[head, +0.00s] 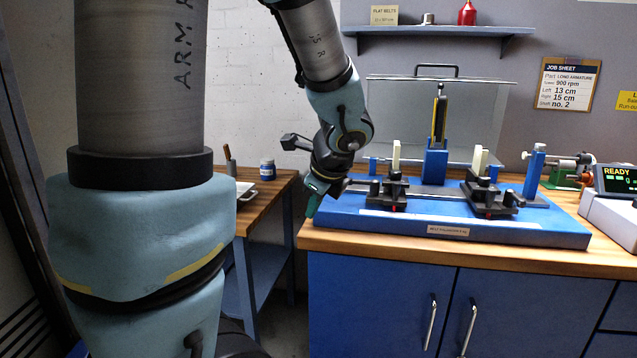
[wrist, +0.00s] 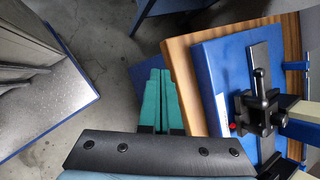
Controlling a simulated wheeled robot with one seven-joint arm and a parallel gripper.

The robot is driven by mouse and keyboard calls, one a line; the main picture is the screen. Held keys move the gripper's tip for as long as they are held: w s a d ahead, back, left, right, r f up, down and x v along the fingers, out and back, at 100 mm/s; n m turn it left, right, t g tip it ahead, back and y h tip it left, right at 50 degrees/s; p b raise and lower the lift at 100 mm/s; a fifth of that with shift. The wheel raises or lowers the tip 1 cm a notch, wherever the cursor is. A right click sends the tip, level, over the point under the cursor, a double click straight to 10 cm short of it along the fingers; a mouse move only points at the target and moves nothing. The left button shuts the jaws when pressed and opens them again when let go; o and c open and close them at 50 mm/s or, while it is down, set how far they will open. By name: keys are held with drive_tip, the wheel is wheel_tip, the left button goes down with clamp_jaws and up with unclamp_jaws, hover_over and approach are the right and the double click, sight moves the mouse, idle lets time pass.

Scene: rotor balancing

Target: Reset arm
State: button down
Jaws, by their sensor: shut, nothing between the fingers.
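My gripper (head: 313,205) hangs at the left end of the blue balancing machine base (head: 400,222), its fingers pointing down. In the wrist view its green fingers (wrist: 161,78) lie together, shut and empty. They appear over the gap between the bench's left edge and the floor. My arm reaches in from the top of the head view and bends down at the wrist. I cannot tell how far the fingertips are from the base.
Two black pedestals (head: 388,192) stand on the blue base, with a clear guard (head: 400,100) behind. A side table (head: 245,205) holds a blue-labelled jar (head: 267,169). A readout (head: 619,180) shows READY at right. Floor (wrist: 110,45) is open left of the bench.

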drive_tip(key=s+a+f+n+g+h+p, duration=0.1)
drive_tip(key=s+a+f+n+g, duration=0.1)
drive_tip(key=n, duration=0.9)
drive_tip(key=s+a+f+n+g+h+p, duration=0.1)
drive_tip(key=s+a+n, duration=0.4)
drive_tip(key=n, duration=0.7)
wheel_tip(320, 180, down, 2)
drive_tip(key=shift+s+f+g+h, duration=0.1)
drive_tip(key=shift+s+g+h, duration=0.2)
drive_tip(key=shift+s+g, duration=0.75)
drive_tip(key=shift+a, duration=0.1)
